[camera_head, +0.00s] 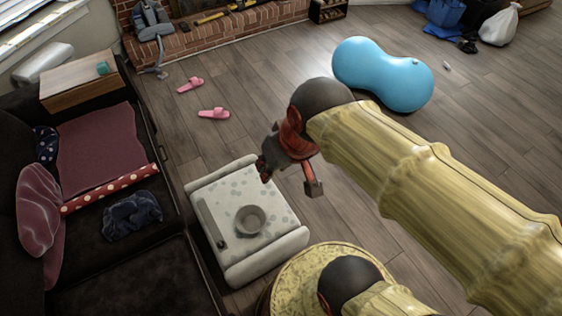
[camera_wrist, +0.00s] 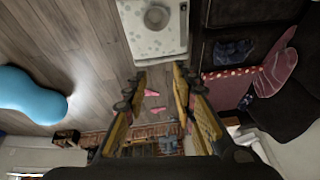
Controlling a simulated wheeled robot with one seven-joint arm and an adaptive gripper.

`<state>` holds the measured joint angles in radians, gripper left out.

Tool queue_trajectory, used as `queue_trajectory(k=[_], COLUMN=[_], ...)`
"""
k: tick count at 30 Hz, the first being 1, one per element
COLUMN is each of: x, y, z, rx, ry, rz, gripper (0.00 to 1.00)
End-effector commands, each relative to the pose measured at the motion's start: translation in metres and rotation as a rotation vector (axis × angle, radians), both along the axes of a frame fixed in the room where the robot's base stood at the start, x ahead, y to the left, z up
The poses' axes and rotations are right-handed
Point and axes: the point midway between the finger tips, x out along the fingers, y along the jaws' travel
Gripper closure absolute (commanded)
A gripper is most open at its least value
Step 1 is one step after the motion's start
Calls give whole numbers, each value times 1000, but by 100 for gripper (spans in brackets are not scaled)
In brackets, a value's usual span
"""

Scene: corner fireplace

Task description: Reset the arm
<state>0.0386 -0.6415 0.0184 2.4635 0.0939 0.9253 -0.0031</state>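My arm (camera_head: 420,185) reaches in from the lower right of the head view, covered in a yellow bamboo-like texture with dark joints. My gripper (camera_head: 289,178) is at its far end, in the air near the middle of the picture. In the wrist view, the two fingers of my gripper (camera_wrist: 159,77) stand apart with nothing between them, so it is open and empty. Part of the floor behind the arm is hidden.
A white spotted ottoman (camera_head: 214,190) bearing a grey bowl (camera_head: 250,220) stands left of my gripper. A dark sofa (camera_head: 95,285) fills the left. A blue peanut ball (camera_head: 383,74) and pink slippers (camera_head: 213,113) lie on the wooden floor. A brick hearth (camera_head: 215,38) is behind.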

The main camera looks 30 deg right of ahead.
Motion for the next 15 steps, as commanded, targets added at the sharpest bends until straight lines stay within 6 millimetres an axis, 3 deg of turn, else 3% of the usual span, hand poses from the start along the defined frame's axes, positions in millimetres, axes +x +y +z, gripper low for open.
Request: queue_trajectory(k=[6,15], x=[-11,-12], y=[-8,-10], z=[19,20], rx=[-86,-95], ry=[-107,-115], rz=[52,56], gripper=[73,73])
